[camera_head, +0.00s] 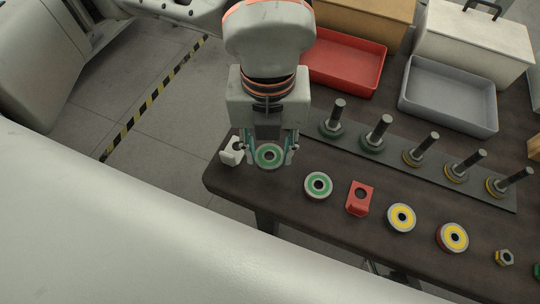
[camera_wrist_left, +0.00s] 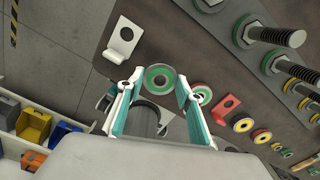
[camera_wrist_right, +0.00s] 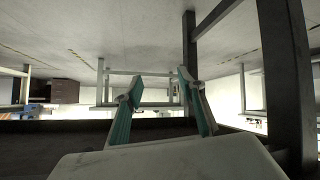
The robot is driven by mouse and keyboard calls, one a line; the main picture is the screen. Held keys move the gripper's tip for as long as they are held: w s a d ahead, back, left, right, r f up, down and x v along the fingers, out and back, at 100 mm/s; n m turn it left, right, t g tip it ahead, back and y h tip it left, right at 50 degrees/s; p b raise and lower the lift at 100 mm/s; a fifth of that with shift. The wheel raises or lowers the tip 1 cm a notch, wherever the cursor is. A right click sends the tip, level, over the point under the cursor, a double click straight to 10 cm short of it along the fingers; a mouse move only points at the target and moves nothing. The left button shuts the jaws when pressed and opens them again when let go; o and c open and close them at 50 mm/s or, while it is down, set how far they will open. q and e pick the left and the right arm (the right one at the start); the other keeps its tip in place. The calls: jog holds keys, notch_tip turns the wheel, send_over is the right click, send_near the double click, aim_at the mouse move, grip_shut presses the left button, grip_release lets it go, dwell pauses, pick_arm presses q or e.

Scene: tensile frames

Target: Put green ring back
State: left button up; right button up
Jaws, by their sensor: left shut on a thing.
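My left gripper (camera_head: 270,152) points down at the table's left end, shut on a grey ring with a green face (camera_head: 268,155). In the left wrist view this green ring (camera_wrist_left: 160,79) sits between the fingertips; whether it touches the table is unclear. A second green-faced ring (camera_head: 318,185) lies on the table just to the right. Upright threaded posts stand on a dark strip behind; the left two, first post (camera_head: 337,115) and second post (camera_head: 378,132), have green at their bases. My right gripper (camera_wrist_right: 155,88) is open and empty, away from the rings.
A white bracket (camera_head: 232,152) stands beside the left gripper. A red bracket (camera_head: 359,198), two yellow-faced rings (camera_head: 401,217) (camera_head: 453,237) and a nut (camera_head: 504,257) lie rightward. Yellow-based posts (camera_head: 422,148) continue the row. Red (camera_head: 345,65) and grey (camera_head: 450,95) trays stand behind.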

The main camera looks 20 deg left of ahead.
pick_arm(q)
notch_tip(320, 180, down, 3)
jog(key=shift+r+b, duration=0.1)
jog(key=shift+b, duration=0.2)
jog(key=shift+f, duration=0.45)
jog(key=shift+r, duration=0.1)
jog(key=o, duration=1.1)
jog(key=shift+f, duration=0.2)
jog(key=shift+r, duration=0.1)
